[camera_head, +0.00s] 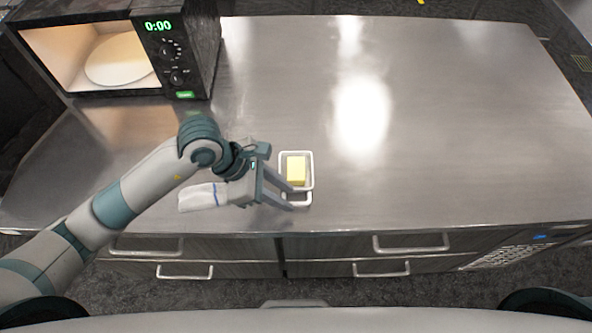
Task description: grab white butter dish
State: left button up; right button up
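The white butter dish (310,172) is a small rectangular dish with a pale rim, on the steel counter near its front edge. A yellow block of butter (296,170) sits in it. My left gripper (291,198) reaches in from the left at the near-left side of the dish. Its two fingers look apart, with the tips overlapping the dish's near end in the picture. I cannot tell whether they touch it. The fingers hide part of the dish's near-left rim. My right gripper is not in view.
A black microwave (182,55) with its lit inside showing stands at the back left of the steel counter (450,130). A white item with a blue stripe (200,198) lies left of my gripper. The counter's middle and right are clear. Drawers with handles (410,249) are below the front edge.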

aim_at(294, 203)
pick_arm(q)
jog(key=x, duration=0.1)
jog(key=p, duration=0.1)
jog(key=x, duration=0.1)
jog(key=shift+s+d+f, duration=0.25)
jog(key=shift+d, duration=0.05)
jog(key=shift+d+f, duration=0.2)
jog(key=shift+f, duration=0.25)
jog(key=shift+w, duration=0.1)
grip_shut()
